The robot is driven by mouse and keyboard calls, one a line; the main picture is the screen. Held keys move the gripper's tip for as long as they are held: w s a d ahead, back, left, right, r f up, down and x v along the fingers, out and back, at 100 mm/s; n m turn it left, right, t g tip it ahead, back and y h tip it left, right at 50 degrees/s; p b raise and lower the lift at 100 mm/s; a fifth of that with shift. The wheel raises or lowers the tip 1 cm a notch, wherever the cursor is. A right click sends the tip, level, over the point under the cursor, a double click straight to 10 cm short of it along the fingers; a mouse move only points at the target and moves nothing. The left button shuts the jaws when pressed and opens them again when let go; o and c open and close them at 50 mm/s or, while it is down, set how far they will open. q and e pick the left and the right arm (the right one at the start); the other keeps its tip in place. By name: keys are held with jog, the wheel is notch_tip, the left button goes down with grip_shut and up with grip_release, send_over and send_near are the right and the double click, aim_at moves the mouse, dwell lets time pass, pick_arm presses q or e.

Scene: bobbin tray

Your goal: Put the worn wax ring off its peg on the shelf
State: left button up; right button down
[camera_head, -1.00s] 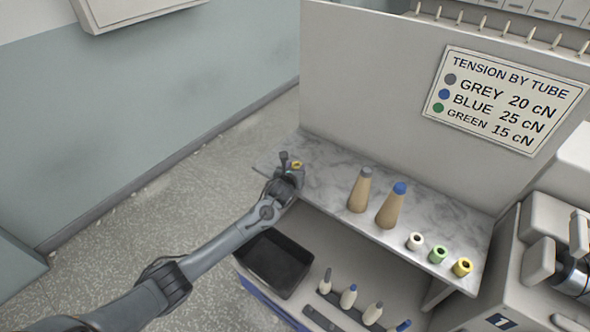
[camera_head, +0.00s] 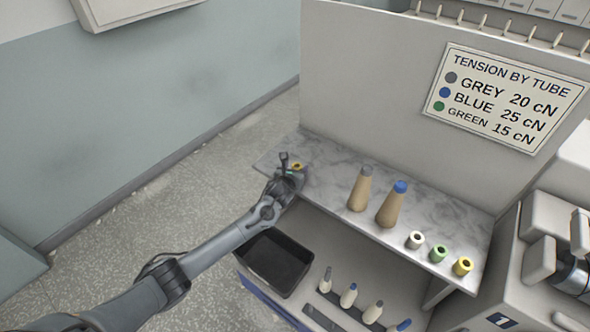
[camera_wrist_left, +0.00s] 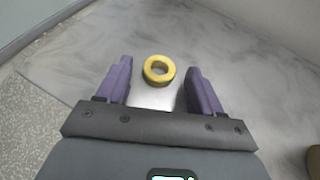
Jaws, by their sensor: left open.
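A yellow ring (camera_wrist_left: 158,69) lies at the left end of the marble shelf (camera_wrist_left: 255,95), near its edge. It also shows in the head view (camera_head: 297,166), partly behind my wrist. My left gripper (camera_wrist_left: 158,88) is open, with its purple fingers apart on the left and right of the ring, touching neither side. The ring sits at about the level of the fingertips in the wrist view. Whether it is still on a peg cannot be told. My right gripper is not in view.
On the shelf stand a grey-tipped cone (camera_head: 360,190), a blue-tipped cone (camera_head: 392,206), and white (camera_head: 415,240), green (camera_head: 438,254) and yellow (camera_head: 463,266) rings. A black bin (camera_head: 273,263) and several small bobbins are below. A back panel (camera_head: 400,105) rises behind.

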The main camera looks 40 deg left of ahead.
pick_arm(q)
jog(key=shift+r, duration=0.6)
jog(key=shift+s+d+r+p, duration=0.15)
jog(key=shift+s+r+p, duration=0.05)
jog(key=shift+s+p, duration=0.1)
jog(key=p+v, duration=0.2)
jog(key=v, duration=0.8)
jog(key=s+d+f+n+g+h, duration=0.2)
jog(key=s+d+f+n, duration=0.2)
jog(key=s+d+n, duration=0.4)
jog(key=s+d+f+n+g+h, duration=0.2)
jog(key=s+d+f+n+g, duration=0.15)
jog(key=s+d+n, duration=0.45)
jog(key=s+d+r+n+g, duration=0.1)
jog(key=s+n, duration=0.5)
jog(key=s, duration=0.3)
jog(key=s+d+n+g+h, duration=0.1)
jog(key=s+n+g, duration=0.1)
jog(key=s+n, duration=0.5)
jog(key=shift+s+d+r+h, duration=0.3)
jog(key=shift+s+d+r, duration=0.1)
jog(key=shift+s, duration=0.65)
